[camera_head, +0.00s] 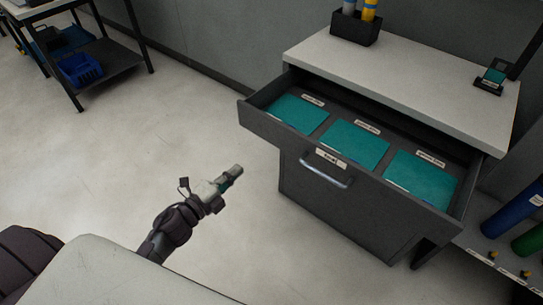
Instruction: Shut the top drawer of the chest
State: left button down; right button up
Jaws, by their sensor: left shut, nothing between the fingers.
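The chest (323,197) is dark grey with a pale top (400,80) and stands at the right in the head view. Its top drawer (258,124) is pulled out toward me, with a metal bar handle (326,173) and a label on its front. Several teal sheets (355,145) with white labels lie side by side in it. My left gripper (236,174) is shut and empty. It is in the air to the left of the drawer front, apart from it. My right gripper is not in view.
A black holder (354,27) with tubes and a small device (491,76) stand on the chest top. Blue and green rolls (512,213) are at the right edge. A dark cart (112,63) with a blue bin (80,70) is at the upper left. The floor between is clear.

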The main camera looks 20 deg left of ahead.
pick_arm(q)
jog(key=r, duration=0.1)
jog(key=p, duration=0.2)
send_near(275, 136)
jog(key=shift+m, duration=0.3)
jog(key=x, duration=0.6)
jog(key=shift+w+f, duration=0.1)
jog(key=shift+w, duration=0.1)
jog(key=shift+w+d, duration=0.15)
jog(key=shift+w, duration=0.35)
